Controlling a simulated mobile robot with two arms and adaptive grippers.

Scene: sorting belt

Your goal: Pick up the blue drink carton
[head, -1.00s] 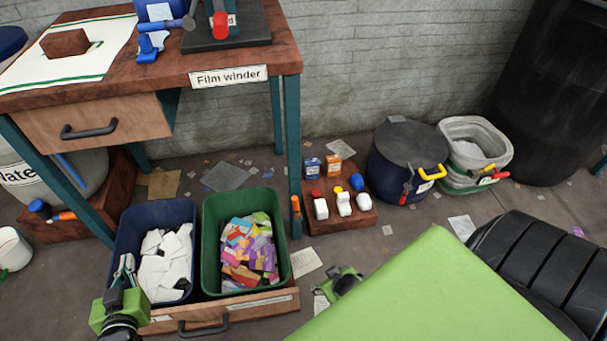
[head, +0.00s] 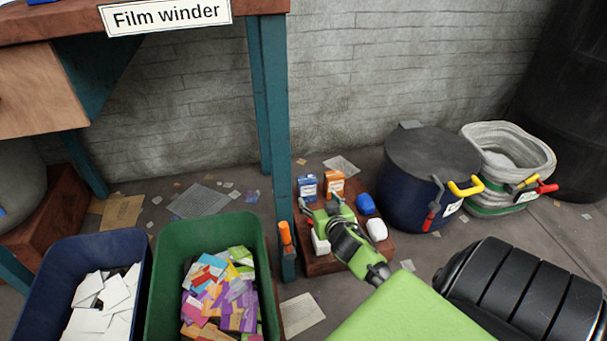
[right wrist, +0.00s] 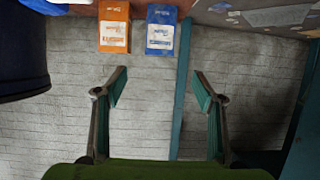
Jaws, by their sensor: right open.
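The blue drink carton (head: 308,187) stands upright at the back left of a low brown wooden board, left of an orange carton (head: 334,183). My right gripper (head: 322,205) is over the board, just in front of the two cartons, and hides part of the things there. In the right wrist view the blue carton (right wrist: 160,30) lies beyond the open fingertips (right wrist: 160,86), roughly in line with the gap between them. The orange carton (right wrist: 114,27) is beside it, past the other finger. The gripper is empty and apart from both. My left gripper is not in view.
A blue-capped bottle (head: 365,204) and a white bottle (head: 377,230) stand right of my gripper. The table leg (head: 280,150) rises close on the left. A dark lidded drum (head: 420,165) stands on the right, green and blue bins at lower left.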

